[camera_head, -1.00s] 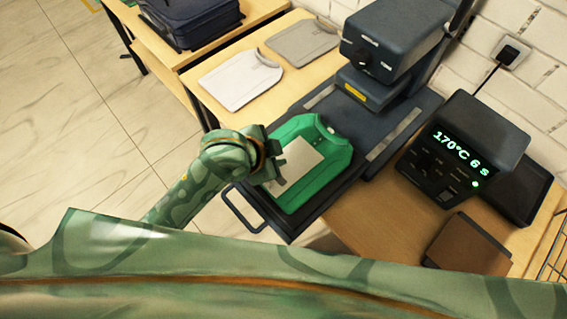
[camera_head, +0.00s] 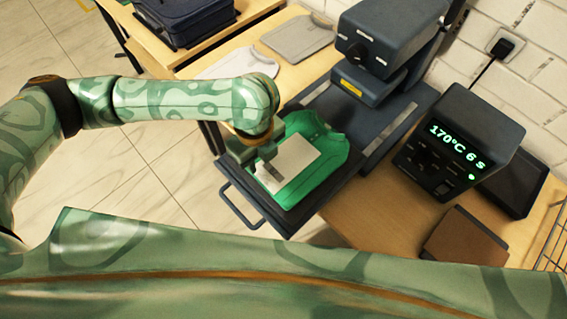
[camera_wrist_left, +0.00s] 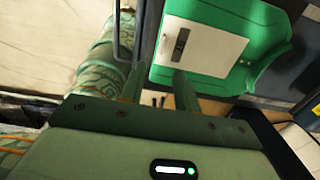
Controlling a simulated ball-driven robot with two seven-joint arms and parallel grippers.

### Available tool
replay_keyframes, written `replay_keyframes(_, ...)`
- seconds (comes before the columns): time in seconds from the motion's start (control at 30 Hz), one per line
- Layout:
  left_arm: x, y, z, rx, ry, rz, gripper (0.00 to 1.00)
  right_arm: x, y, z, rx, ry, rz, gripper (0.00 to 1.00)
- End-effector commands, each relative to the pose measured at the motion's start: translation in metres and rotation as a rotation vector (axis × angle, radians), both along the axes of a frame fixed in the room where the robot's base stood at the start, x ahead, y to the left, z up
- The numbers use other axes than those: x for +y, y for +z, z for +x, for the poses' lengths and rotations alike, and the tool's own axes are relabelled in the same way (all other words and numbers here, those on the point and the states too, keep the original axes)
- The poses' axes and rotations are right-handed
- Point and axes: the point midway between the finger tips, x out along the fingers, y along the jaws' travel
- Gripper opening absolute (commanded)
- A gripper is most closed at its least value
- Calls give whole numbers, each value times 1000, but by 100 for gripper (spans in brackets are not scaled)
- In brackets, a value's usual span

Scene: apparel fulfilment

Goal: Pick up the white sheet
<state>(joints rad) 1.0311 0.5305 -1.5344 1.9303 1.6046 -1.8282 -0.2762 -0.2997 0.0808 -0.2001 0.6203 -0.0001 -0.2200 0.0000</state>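The white sheet (camera_head: 294,162) lies flat on a green garment (camera_head: 325,165), which is spread on the dark lower plate of the heat press. My left gripper (camera_head: 263,171) is over the sheet's near-left edge. In the left wrist view the sheet (camera_wrist_left: 212,50) lies just beyond the fingertips, with a narrow dark strip on it. The two fingers of my left gripper (camera_wrist_left: 158,78) stand apart with nothing seen between them. I cannot tell whether a finger touches the sheet. My right gripper is not in view.
The press head (camera_head: 385,40) stands behind the plate. A handle (camera_head: 240,208) sticks out at its front left. A control box (camera_head: 460,145) and a brown block (camera_head: 466,238) are at the right. White and grey folded garments (camera_head: 298,38) lie on the table behind.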

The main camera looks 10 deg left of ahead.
Motion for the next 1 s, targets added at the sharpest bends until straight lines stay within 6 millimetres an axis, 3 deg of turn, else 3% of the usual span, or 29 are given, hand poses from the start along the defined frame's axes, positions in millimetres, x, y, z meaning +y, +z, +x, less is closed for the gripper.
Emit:
replay_keyframes(0.03,0,-17,-1,4,1,0,32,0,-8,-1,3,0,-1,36)
replay_keyframes(0.1,-1,-30,-1,3,1,-1,32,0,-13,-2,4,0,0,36)
replay_keyframes(0.43,0,-56,2,0,1,-3,32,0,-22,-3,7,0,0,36)
replay_keyframes(0.67,3,-95,5,0,1,-2,32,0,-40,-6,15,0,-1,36)
replay_keyframes(0.9,3,-97,6,-4,-2,-2,32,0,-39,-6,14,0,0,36)
replay_keyframes(0.93,3,-97,6,-4,-2,-2,29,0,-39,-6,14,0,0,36)
replay_keyframes(1.0,3,-97,6,-4,-2,-2,10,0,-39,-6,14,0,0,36)
